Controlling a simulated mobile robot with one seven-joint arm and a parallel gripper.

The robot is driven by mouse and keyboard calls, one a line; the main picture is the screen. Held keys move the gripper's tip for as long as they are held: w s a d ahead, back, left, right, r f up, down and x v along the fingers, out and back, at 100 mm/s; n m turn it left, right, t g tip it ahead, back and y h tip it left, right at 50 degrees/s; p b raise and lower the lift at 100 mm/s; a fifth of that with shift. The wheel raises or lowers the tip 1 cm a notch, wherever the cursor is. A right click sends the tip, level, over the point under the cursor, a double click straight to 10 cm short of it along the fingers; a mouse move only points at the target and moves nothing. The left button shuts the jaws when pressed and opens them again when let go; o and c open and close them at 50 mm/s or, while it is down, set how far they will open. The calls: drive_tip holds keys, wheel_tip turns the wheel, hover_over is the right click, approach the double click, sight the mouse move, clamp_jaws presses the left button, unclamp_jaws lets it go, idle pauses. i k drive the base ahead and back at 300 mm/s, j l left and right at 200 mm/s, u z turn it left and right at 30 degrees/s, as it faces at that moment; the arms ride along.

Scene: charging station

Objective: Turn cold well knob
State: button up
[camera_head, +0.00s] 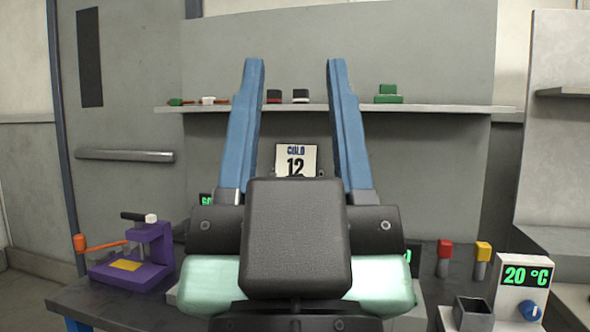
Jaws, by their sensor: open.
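The blue knob (529,311) is on the front of a white unit (508,292) at the lower right. The unit's green display (527,276) reads 20 °C. A dark open square block (473,314) stands just left of it, perhaps the well. My gripper (296,65) is in the middle of the view, its two blue fingers wide apart with nothing between them. It is well left of the knob and not touching it. My gripper's body hides the middle of the dark bench.
A purple device (137,262) with an orange handle stands on the bench at left. Red-capped (445,250) and yellow-capped (482,252) posts stand behind the square block. A shelf (440,108) with small coloured items runs along the back. A "12" sign (297,158) shows between my fingers.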

sight(529, 309)
drive_tip(key=l+z, duration=0.1)
drive_tip(key=z, duration=0.55)
drive_tip(key=l+z, duration=0.15)
drive_tip(key=z, duration=0.2)
